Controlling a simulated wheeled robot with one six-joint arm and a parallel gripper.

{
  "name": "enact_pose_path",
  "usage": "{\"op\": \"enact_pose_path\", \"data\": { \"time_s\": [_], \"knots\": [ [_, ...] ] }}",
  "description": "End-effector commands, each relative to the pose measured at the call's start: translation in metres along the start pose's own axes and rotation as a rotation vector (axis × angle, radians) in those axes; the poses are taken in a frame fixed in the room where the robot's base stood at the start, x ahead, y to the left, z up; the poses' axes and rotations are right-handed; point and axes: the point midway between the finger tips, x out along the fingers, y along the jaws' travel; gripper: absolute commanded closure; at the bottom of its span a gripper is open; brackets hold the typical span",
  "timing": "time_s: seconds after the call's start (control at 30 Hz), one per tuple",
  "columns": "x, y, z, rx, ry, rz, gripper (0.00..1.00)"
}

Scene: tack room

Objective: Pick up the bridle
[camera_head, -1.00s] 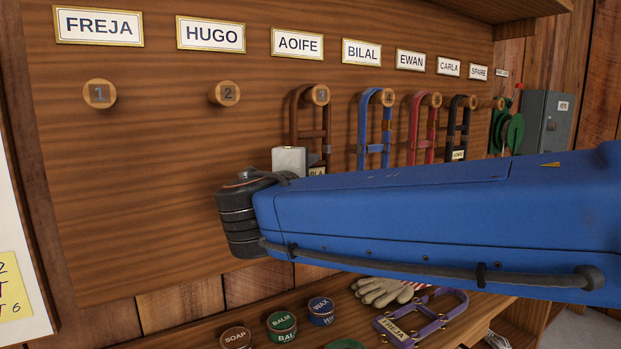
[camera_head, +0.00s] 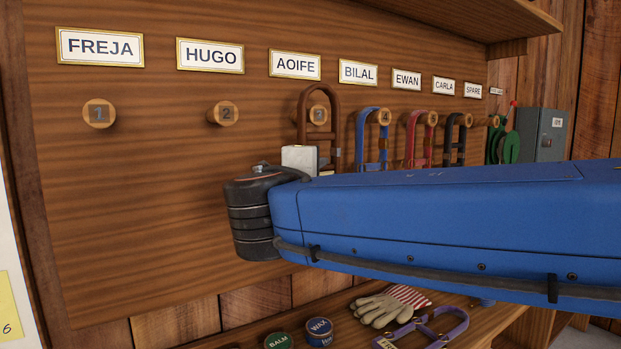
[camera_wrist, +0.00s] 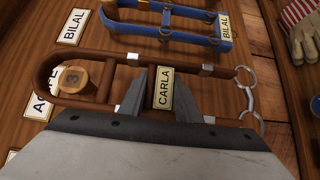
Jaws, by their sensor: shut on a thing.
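The brown bridle (camera_wrist: 100,54) with silver fittings and a tag reading CARLA (camera_wrist: 165,88) fills the middle of the wrist view. It also shows in the head view (camera_head: 302,112), at peg 3 (camera_head: 318,115) under the AOIFE plate. The peg stands inside its top loop, and the loop rises above the peg. My gripper (camera_wrist: 148,82) is shut on the bridle beside the tag. In the head view my arm hides the fingers and the bridle's lower part.
Pegs 1 (camera_head: 99,113) and 2 (camera_head: 222,113) are bare. Gloves (camera_head: 383,310), tins (camera_head: 319,331) and a purple bridle (camera_head: 440,325) lie on the shelf below.

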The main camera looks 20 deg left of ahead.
Motion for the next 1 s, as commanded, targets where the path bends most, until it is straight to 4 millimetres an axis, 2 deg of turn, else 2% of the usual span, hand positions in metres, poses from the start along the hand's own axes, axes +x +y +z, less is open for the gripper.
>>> {"op": "enact_pose_path", "data": {
  "time_s": [0.4,0.6,0.8,1.0],
  "knots": [
    [-0.042,0.002,0.074,0.003,0.002,0.002,1.0],
    [-0.059,0.001,0.104,0.003,0.001,0.001,1.0],
    [-0.069,0.001,0.122,0.002,0.0,0.001,1.0],
    [-0.074,0.001,0.13,0.002,0.001,0.001,1.0]
  ]
}}
